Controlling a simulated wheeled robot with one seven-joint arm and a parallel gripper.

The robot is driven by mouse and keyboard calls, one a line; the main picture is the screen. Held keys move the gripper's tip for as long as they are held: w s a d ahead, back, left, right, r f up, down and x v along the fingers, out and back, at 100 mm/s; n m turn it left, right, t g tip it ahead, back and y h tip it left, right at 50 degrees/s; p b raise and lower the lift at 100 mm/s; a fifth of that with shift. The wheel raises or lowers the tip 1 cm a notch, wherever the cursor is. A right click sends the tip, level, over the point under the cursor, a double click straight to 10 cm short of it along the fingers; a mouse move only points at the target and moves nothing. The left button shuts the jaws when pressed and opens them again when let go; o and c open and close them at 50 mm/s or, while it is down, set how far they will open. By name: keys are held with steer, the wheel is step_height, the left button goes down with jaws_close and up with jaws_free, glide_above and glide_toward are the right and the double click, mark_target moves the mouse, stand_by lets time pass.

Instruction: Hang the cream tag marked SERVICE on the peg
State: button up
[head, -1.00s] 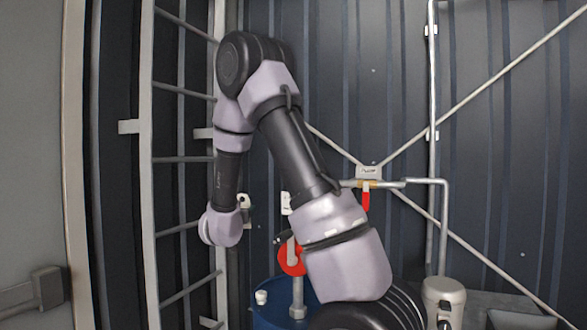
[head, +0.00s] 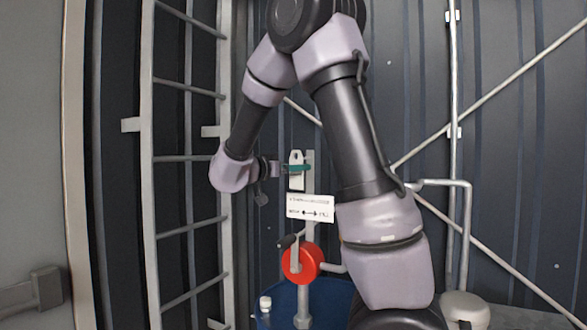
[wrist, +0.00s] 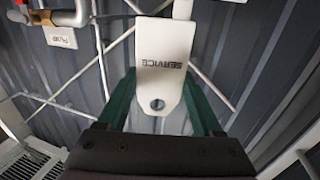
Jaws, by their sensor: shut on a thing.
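The cream tag marked SERVICE (wrist: 165,62) is between the two green fingers of my gripper (wrist: 166,105) in the wrist view. My gripper is shut on it. Its lettering appears upside down there, and its round hole faces the palm side of the picture. In the head view the tag (head: 296,178) hangs upright with its hole at the top, and my gripper (head: 293,169) grips its upper part from the left. A pale upright post (head: 309,160) shows just behind and right of the tag. I cannot make out the peg in either view.
A red wheel with a crank (head: 300,263) stands lower, above a blue drum (head: 280,308). A ladder (head: 187,160) is at the left. Pipes and diagonal braces cross the corrugated wall at the right.

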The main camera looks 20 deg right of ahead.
steer(key=w+d, duration=0.4)
steer(key=d, duration=0.2)
steer(key=shift+w+f, duration=0.35)
steer(key=shift+f, duration=0.05)
stand_by(0.4)
stand_by(0.6)
